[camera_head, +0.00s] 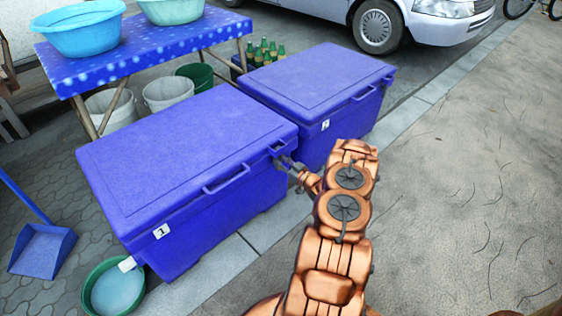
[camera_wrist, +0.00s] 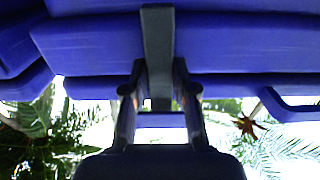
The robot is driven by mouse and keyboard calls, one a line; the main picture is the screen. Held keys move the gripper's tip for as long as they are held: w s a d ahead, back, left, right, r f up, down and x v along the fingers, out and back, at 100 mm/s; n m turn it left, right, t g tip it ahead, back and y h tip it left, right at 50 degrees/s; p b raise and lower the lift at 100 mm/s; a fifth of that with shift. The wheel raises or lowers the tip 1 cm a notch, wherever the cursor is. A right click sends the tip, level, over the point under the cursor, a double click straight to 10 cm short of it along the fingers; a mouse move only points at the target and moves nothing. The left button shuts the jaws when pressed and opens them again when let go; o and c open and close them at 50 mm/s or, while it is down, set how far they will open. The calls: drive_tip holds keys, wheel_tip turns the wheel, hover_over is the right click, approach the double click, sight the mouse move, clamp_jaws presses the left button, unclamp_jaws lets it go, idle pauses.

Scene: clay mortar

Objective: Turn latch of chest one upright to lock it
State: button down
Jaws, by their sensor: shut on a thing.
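Chest one (camera_head: 190,150) is a blue chest with its lid closed and a white "1" label on its front. My gripper (camera_head: 285,161) is at the right end of its front, just below the lid edge. In the wrist view, my gripper (camera_wrist: 158,95) has its two dark fingers on either side of a grey bar, the latch (camera_wrist: 158,45), and is shut on it. The latch runs straight up and down in that picture, across the blue lid edge. In the head view the latch is too small and covered to read its angle.
Chest two (camera_head: 318,85), also blue and closed, stands close behind chest one. A green basin (camera_head: 112,290) and a blue dustpan (camera_head: 42,250) lie at left. A table with a blue cloth (camera_head: 150,50) holds basins. The pavement (camera_head: 465,180) at right is clear.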

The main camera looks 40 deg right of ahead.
drive_tip(key=c, duration=0.9)
unclamp_jaws()
drive_tip(key=shift+s, duration=0.1)
drive_tip(key=s, duration=1.2)
drive_tip(key=shift+a, duration=0.1)
drive_tip(key=shift+w, duration=0.15)
